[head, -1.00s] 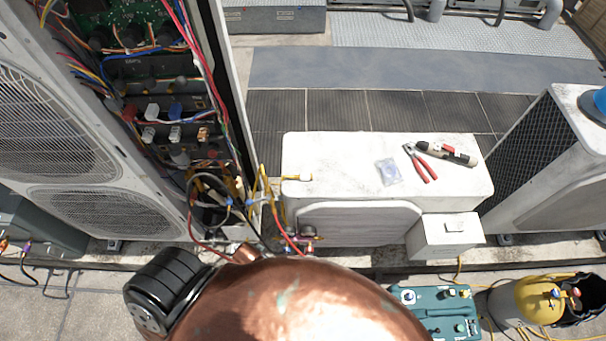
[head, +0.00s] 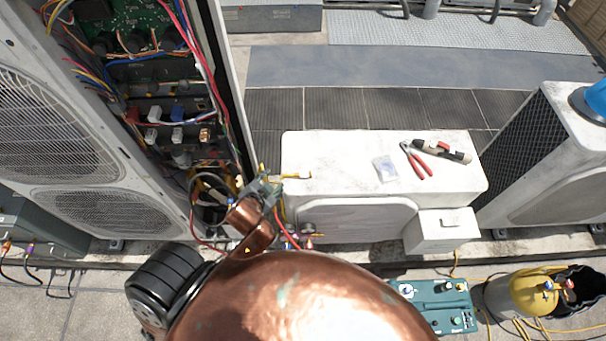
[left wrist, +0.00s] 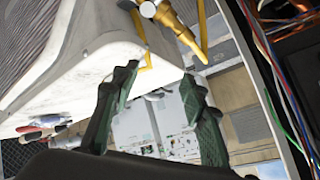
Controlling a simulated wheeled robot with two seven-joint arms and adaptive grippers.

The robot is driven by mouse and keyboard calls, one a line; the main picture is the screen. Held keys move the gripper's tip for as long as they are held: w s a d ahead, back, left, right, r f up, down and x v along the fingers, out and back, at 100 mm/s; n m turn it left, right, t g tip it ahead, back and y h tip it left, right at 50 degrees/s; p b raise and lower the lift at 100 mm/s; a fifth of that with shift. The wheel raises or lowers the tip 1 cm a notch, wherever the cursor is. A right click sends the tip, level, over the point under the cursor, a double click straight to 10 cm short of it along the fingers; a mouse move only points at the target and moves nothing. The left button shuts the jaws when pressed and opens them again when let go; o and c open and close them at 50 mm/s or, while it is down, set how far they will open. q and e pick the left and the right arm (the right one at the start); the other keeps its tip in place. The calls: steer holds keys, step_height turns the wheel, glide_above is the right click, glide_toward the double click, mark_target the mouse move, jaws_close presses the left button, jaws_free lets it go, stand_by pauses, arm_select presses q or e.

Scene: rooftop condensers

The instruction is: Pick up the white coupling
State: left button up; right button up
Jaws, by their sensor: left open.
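My left gripper (head: 266,186) is just left of the white condenser's near left corner, in front of the open cabinet. In the left wrist view its two green fingers (left wrist: 160,82) are apart with nothing between them. A yellow fitting with a pale end (left wrist: 165,15) is beyond the fingertips; in the head view a yellow fitting (head: 297,176) lies at the condenser's left edge. Small whitish pieces (head: 154,113) show inside the cabinet. I cannot tell which of these pale parts is the white coupling. My right gripper is not in view.
The white condenser (head: 350,150) carries red-handled pliers (head: 418,162), a dark-and-tan tool (head: 445,150) and a small clear bag (head: 385,169). The open cabinet (head: 237,60) with loose wires stands left. A teal case (head: 435,300) and yellow tank (head: 530,293) are at lower right.

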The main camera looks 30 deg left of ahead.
arm_select(q)
steer(key=w+d+r+m+t+h, duration=0.2)
steer(key=w+d+r+m+t, duration=0.25)
steer(key=w+d+r, duration=0.35)
steer(key=w+d+r+m+t+h, duration=0.35)
steer(key=w+r+m, duration=0.25)
steer(key=r, duration=0.5)
steer(key=s+d+r+m+g+h, duration=0.2)
steer(key=d+m+g+h, duration=0.2)
steer(key=d+m+h, duration=0.5)
steer(key=s+d+r+m+g+h, duration=0.15)
steer(key=d+m+g+h, duration=0.3)
steer(key=d+m, duration=0.8)
steer(key=m+g+y, duration=0.9)
steer(key=m+y, duration=0.2)
steer(key=y, duration=0.5)
glide_above(298, 174)
step_height(298, 174, down, 18)
steer(key=shift+a+f, duration=0.1)
steer(key=shift+f, duration=0.15)
steer(key=shift+a+f, duration=0.25)
steer(key=f, duration=0.7)
steer(key=shift+d+f, duration=0.1)
steer(key=shift+d, duration=0.3)
